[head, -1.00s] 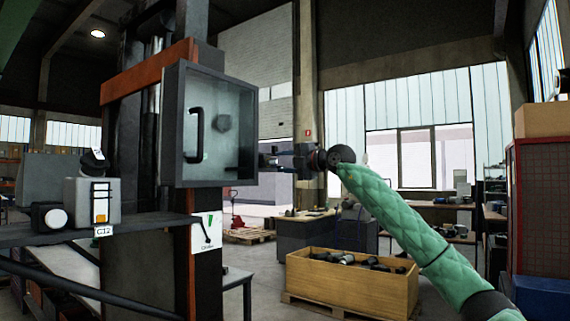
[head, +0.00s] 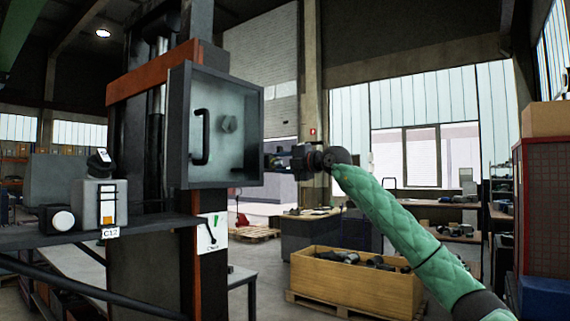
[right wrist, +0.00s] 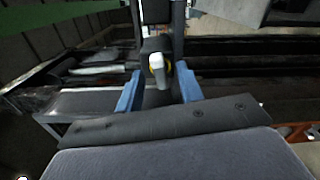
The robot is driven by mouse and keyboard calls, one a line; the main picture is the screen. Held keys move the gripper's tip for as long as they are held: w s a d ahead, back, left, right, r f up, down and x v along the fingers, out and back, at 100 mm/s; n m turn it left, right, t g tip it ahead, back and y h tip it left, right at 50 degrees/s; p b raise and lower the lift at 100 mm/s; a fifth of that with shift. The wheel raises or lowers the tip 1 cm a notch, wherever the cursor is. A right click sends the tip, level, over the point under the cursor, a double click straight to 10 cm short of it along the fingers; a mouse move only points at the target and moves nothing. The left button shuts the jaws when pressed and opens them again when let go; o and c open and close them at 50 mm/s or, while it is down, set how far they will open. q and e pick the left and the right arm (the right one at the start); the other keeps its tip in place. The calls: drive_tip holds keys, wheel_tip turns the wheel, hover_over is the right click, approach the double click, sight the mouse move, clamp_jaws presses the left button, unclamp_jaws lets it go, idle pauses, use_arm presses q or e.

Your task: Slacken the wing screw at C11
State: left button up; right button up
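A small grey wing or lever piece with a yellow ring, which looks like the wing screw (right wrist: 184,80), stands on a dark mount in the right wrist view. My right gripper (right wrist: 160,78) has its two blue fingers apart on either side of this piece, with a gap visible to each. In the head view my right gripper (head: 270,161) is at the right side of the glass-fronted box (head: 178,120); the screw cannot be made out there. No C11 label is readable. My left gripper is not in view.
A shelf (head: 150,226) with a C12 tag (head: 110,232) and grey devices is at the left. A black handle (head: 200,137) is on the box front. A wooden crate (head: 350,289) with dark parts stands on the floor beyond. Open floor shows around the crate.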

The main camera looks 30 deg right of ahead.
drive_tip(key=shift+w+a, duration=0.15)
drive_tip(key=shift+w, duration=0.35)
drive_tip(key=shift+c, duration=0.5)
clamp_jaws()
drive_tip(key=shift+n, duration=2.2)
drive_tip(key=shift+n, duration=0.3)
drive_tip(key=n, duration=0.3)
drive_tip(key=shift+n, duration=0.4)
